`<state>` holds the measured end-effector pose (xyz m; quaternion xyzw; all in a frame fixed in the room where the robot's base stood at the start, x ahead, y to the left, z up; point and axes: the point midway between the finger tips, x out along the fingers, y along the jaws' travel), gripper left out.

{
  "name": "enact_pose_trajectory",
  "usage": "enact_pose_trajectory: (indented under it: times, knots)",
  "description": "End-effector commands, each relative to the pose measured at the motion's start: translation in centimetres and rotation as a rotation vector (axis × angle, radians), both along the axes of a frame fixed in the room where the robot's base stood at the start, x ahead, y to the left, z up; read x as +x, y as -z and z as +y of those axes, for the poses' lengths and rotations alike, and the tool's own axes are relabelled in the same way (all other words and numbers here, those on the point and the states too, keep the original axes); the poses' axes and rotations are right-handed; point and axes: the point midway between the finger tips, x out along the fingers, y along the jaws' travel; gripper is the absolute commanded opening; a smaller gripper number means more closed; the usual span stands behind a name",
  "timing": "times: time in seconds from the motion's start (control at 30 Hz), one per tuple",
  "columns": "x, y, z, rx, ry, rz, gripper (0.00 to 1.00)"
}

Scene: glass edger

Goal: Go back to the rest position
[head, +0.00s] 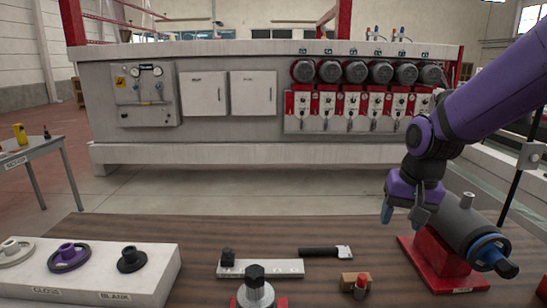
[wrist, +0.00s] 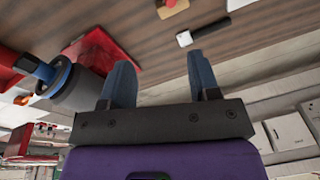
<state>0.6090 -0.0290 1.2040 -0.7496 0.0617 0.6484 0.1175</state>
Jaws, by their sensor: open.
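My gripper (head: 405,211) is at the right of the head view, on my purple arm. It is open, with nothing between its fingers. It hangs over the right part of the brown table (head: 200,230), just left of a grey cylindrical motor-like unit on a red base (head: 430,266). In the wrist view my two blue-grey fingers (wrist: 162,85) stand well apart, and the grey cylinder (wrist: 80,92) shows to their left. I cannot tell how far the fingers are from the cylinder.
A white block with several round parts (head: 100,268) lies at the left. The large grey machine (head: 270,130) stands behind.

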Motion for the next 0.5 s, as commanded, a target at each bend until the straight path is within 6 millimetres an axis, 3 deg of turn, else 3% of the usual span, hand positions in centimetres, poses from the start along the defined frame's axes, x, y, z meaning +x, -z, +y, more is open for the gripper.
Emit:
enact_pose_trajectory:
  times: [0.2, 0.5]
  knots:
    - [-4.3, -4.8, -1.5, -0.005, -0.063, -0.092, 0.56]
    - [-11.0, -9.1, -3.0, -0.049, -0.150, -0.209, 0.56]
